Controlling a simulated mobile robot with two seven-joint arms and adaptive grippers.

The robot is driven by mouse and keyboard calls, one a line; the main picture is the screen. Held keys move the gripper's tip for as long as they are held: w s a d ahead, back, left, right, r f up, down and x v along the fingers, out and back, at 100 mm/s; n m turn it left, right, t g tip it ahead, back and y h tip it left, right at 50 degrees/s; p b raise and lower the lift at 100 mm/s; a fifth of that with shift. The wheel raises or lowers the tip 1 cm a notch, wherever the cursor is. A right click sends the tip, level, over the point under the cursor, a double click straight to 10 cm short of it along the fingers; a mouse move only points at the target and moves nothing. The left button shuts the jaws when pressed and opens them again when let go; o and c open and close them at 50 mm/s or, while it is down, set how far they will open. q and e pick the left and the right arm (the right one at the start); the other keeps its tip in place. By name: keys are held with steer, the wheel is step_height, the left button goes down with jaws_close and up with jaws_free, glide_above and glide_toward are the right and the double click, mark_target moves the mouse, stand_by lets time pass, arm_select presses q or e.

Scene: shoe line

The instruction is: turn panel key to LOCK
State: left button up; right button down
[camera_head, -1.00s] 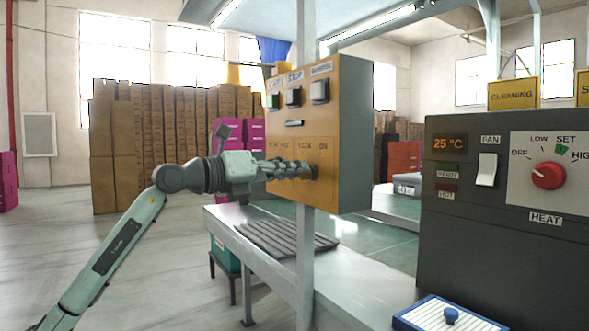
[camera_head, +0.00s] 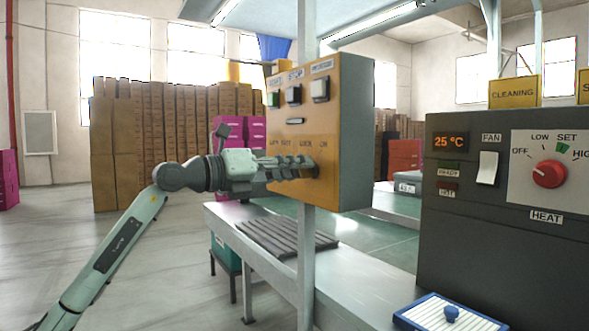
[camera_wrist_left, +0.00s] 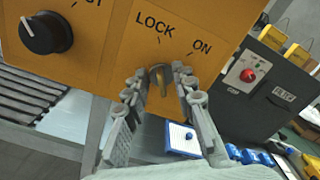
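The orange control panel (camera_head: 302,140) stands on a post in the middle of the head view. My left gripper (camera_head: 312,167) is at the lower right of its front face, at the key switch. In the left wrist view the grey metal key (camera_wrist_left: 160,77) sits below the printed LOCK and ON labels. My left gripper (camera_wrist_left: 162,82) has its two fingers apart, one on each side of the key, tips close to the panel. Small gaps seem to show beside the key; firm contact cannot be made out. Which mark the key points at is unclear. My right gripper is out of view.
A black knob (camera_wrist_left: 46,33) sits left of the key on the panel. A dark heater box (camera_head: 500,215) with a red dial stands at the right. A blue-rimmed tray (camera_head: 405,319) is on the bench below. A conveyor runs behind the post.

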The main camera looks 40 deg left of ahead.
arm_select(q)
steer(key=shift+s, duration=0.15)
steer(key=v, duration=1.1)
steer(key=shift+s+a, duration=0.2)
steer(key=shift+s, duration=0.15)
steer(key=shift+w+d, duration=0.1)
